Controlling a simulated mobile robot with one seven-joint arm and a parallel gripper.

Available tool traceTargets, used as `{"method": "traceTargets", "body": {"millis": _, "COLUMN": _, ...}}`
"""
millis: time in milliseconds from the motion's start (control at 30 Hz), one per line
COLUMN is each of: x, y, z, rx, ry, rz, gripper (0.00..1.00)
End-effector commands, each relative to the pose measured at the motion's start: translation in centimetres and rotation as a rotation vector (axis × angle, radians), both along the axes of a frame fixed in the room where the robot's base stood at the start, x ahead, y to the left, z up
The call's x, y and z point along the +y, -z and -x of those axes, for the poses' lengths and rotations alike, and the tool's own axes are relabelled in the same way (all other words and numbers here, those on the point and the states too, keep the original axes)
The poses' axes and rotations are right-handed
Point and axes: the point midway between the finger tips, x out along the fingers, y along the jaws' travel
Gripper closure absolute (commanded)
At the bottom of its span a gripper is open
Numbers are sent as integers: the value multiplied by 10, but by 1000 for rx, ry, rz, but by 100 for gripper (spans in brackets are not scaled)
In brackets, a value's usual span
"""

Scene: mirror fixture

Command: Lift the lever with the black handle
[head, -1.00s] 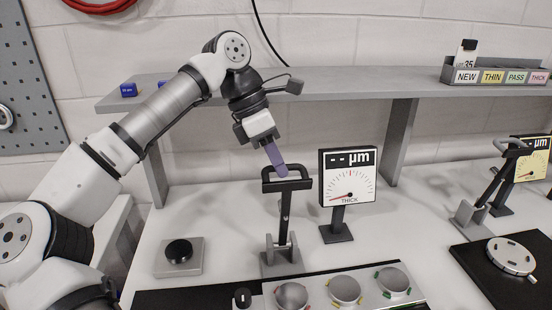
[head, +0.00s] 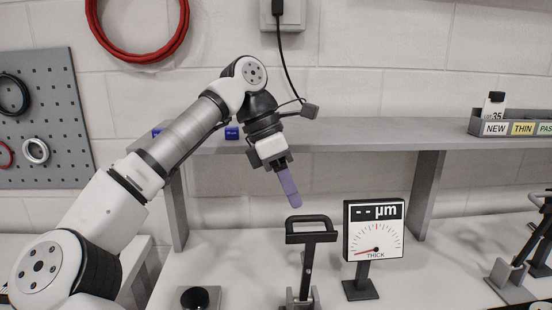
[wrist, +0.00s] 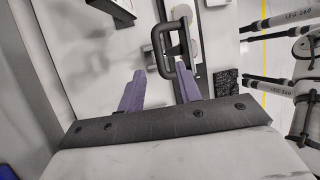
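The lever (head: 306,265) with the black loop handle (head: 312,238) stands up from its grey base, in front of the shelf and left of the gauge. My gripper (head: 295,204), with purple fingers, points down just above and left of the handle, with a small gap in the head view. The wrist view shows both fingers spread apart with nothing held between them; it also shows my gripper (wrist: 160,72). The black handle (wrist: 158,48) lies beyond the fingertips there, toward the right finger. The foot of the lever is cut off in the head view.
A gauge (head: 374,232) reading THICK stands close right of the lever. A grey shelf (head: 370,134) runs behind my gripper. A second lever (head: 525,248) is at the right edge. A black knob (head: 195,298) sits at lower left.

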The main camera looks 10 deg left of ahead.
Motion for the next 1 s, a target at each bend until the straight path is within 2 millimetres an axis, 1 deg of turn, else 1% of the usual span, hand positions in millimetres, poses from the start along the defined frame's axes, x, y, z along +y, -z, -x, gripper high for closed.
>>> {"method": "traceTargets", "body": {"millis": 33, "x": 4, "y": -11, "z": -2, "rx": -2, "ry": -2, "rz": 0, "gripper": 66}}
{"method": "traceTargets", "body": {"millis": 200, "x": 20, "y": -46, "z": -4, "rx": -1, "ry": -3, "rz": -3, "gripper": 66}}
{"method": "traceTargets", "body": {"millis": 300, "x": 27, "y": -62, "z": -5, "rx": 0, "ry": -3, "rz": -5, "gripper": 66}}
{"method": "traceTargets", "body": {"millis": 400, "x": 31, "y": -71, "z": -6, "rx": 1, "ry": -2, "rz": -4, "gripper": 66}}
{"method": "traceTargets", "body": {"millis": 600, "x": 35, "y": -78, "z": -6, "rx": 1, "ry": -1, "rz": -2, "gripper": 66}}
{"method": "traceTargets", "body": {"millis": 1000, "x": 36, "y": -78, "z": -6, "rx": 0, "ry": 0, "rz": -1, "gripper": 66}}
